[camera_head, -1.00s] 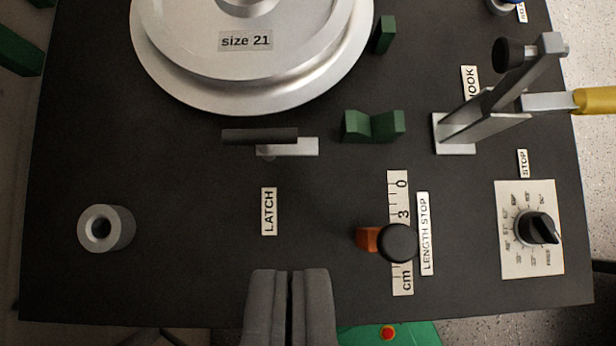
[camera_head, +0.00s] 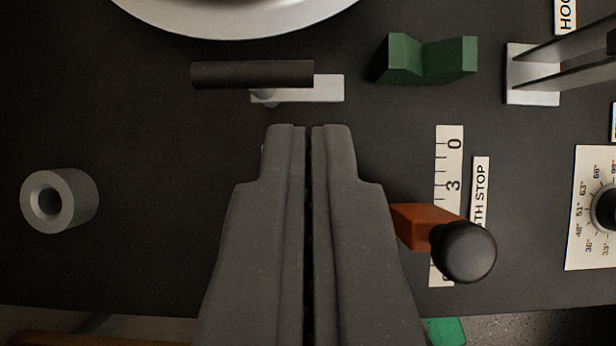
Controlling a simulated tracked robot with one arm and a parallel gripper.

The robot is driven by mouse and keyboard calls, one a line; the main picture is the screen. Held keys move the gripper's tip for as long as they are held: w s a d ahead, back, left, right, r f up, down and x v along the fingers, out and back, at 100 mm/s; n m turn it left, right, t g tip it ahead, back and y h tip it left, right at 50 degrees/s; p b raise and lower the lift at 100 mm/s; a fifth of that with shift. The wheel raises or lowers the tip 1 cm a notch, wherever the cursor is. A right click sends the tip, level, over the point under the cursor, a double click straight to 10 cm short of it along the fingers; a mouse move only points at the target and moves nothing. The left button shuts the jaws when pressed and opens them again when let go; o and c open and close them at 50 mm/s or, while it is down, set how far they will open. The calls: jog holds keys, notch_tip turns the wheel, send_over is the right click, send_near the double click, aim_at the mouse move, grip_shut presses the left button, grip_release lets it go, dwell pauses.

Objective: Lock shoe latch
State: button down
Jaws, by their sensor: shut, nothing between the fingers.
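The latch has a dark cylindrical handle (camera_head: 252,74) lying level across the picture, with a pale metal plate (camera_head: 318,89) at its right end. It sits on the dark panel just below the large silver disc (camera_head: 235,14). My gripper (camera_head: 309,128) is shut and empty, fingers pointing up the picture. Its tips appear a little below the plate and the handle's right end, with a gap in the picture; their height over the panel is unclear. The LATCH label is hidden behind my gripper.
An orange block with a black knob (camera_head: 463,251) stands close right of my gripper, on the length scale (camera_head: 449,150). A green notched block (camera_head: 428,58) and a hook bracket (camera_head: 531,75) are at upper right. A grey ring (camera_head: 59,201) stands left, with bare panel between.

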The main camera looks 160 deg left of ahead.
aim_at(309, 81)
jog(key=shift+x, duration=2.7)
